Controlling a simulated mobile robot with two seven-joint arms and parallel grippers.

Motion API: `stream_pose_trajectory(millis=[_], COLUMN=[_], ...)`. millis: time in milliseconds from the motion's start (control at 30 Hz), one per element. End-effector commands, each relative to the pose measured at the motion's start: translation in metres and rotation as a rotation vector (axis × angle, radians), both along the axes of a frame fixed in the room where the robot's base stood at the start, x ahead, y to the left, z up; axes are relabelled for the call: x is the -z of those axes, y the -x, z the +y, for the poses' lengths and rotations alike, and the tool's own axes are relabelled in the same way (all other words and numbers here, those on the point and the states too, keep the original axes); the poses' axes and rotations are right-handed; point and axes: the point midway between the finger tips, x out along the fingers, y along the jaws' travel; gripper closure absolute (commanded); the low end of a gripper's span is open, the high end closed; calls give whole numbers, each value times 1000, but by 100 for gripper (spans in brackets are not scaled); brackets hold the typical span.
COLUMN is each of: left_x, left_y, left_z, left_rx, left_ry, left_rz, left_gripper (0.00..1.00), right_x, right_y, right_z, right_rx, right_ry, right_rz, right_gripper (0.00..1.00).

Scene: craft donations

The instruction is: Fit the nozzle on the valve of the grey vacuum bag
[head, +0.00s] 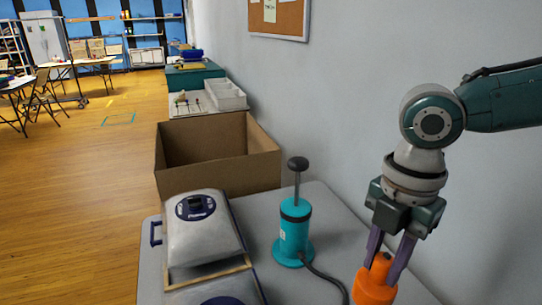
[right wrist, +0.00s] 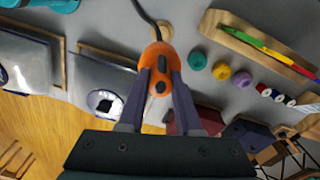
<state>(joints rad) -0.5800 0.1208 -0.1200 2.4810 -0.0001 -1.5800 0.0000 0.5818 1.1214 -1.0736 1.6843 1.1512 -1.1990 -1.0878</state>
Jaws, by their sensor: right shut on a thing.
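My right gripper (head: 386,262) is shut on the orange nozzle (head: 374,287), held up at the right side of the table; the nozzle also shows in the right wrist view (right wrist: 155,62). A dark hose runs from it to the teal hand pump (head: 294,232). A puffed grey bag (head: 205,240) with a dark round valve (head: 196,206) lies left of the pump. A second greyish bag (head: 190,296) with a blue disc is cut off at the bottom edge. In the right wrist view a bag valve (right wrist: 103,101) lies left of the nozzle, apart from it. My left gripper is out of view.
An open cardboard box (head: 222,185) stands behind the table (head: 265,205). Wooden edging (head: 213,272) lies between the bags. The right wrist view shows yarn balls (right wrist: 220,71), thread spools and a wooden tray (right wrist: 240,37) with pencils. A wall rises along the right.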

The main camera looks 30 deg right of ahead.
Motion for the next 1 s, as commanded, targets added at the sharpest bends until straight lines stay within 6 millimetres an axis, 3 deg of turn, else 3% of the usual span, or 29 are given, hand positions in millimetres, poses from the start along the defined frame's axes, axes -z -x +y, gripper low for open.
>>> stream_pose_trajectory(millis=[33,100,300,567,1000], left_x=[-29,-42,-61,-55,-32], left_y=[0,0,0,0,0], left_z=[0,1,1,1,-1], left_rx=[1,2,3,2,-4], left_ry=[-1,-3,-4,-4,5], left_rz=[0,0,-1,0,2], left_gripper=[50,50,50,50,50], right_x=[-17,-17,-14,-8,-7], right_y=[1,3,5,-3,-37], right_z=[0,-1,-3,9,55], right_rx=[-3,-10,-28,-33,-33], right_ry=[3,11,26,26,27], right_rz=[2,0,-6,-9,-10], right_gripper=[100,100,100,100,100])
